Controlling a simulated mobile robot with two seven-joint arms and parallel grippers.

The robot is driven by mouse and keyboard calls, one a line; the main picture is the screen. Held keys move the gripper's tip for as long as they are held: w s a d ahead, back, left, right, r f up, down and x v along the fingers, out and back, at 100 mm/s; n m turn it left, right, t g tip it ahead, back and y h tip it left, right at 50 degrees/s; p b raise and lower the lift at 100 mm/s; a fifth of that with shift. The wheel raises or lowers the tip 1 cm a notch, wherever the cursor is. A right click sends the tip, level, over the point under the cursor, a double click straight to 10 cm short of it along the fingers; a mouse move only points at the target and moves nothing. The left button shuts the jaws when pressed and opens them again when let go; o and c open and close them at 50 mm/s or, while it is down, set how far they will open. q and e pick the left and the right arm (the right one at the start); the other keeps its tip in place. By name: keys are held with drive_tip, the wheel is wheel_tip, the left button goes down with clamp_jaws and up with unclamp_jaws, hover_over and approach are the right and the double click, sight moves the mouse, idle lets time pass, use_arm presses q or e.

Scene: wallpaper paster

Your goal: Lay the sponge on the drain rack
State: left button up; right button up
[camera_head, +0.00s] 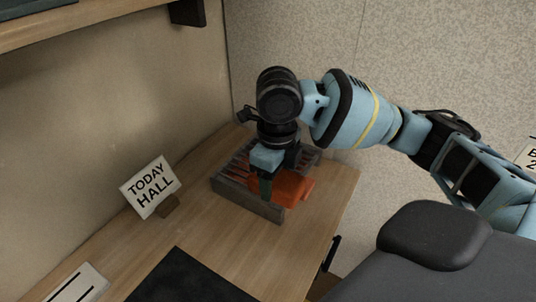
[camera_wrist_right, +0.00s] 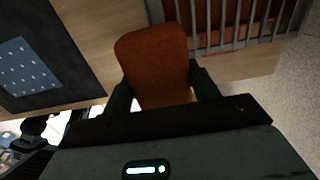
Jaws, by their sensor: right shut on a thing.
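My right gripper (camera_head: 268,184) points down at the drain rack (camera_head: 245,204), with its arm coming in from the right. In the right wrist view its dark green fingers (camera_wrist_right: 160,92) are shut on an orange sponge (camera_wrist_right: 156,55), one finger on each side. The sponge also shows in the head view (camera_head: 293,189), at the right part of the rack, partly hidden by the gripper. The rack's grey bars (camera_wrist_right: 227,22) lie beside the sponge in the right wrist view, with a reddish surface behind them. I cannot tell whether the sponge touches the rack. My left gripper is out of view.
A sign reading "TODAY HALL" (camera_head: 150,187) stands left of the rack on the wooden counter (camera_head: 225,235). A dark mat (camera_head: 185,280) lies nearer, with a dotted blue cloth (camera_wrist_right: 30,68) on it. A wall rises behind. The counter's right edge is close to the rack.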

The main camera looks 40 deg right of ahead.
drive_tip(key=w+d, duration=0.2)
drive_tip(key=w, duration=0.2)
drive_tip(key=w+d+f, duration=0.1)
drive_tip(key=w+d, duration=0.1)
drive_tip(key=w, duration=0.2)
drive_tip(key=w+d, duration=0.3)
drive_tip(key=w, duration=0.1)
drive_tip(key=shift+f+b, duration=0.2)
drive_tip(key=shift+b, duration=0.2)
drive_tip(key=shift+w+d, duration=0.15)
drive_tip(key=shift+f, duration=1.75)
drive_tip(key=shift+f, duration=0.2)
drive_tip(key=o, duration=1)
drive_tip(key=shift+r, duration=0.15)
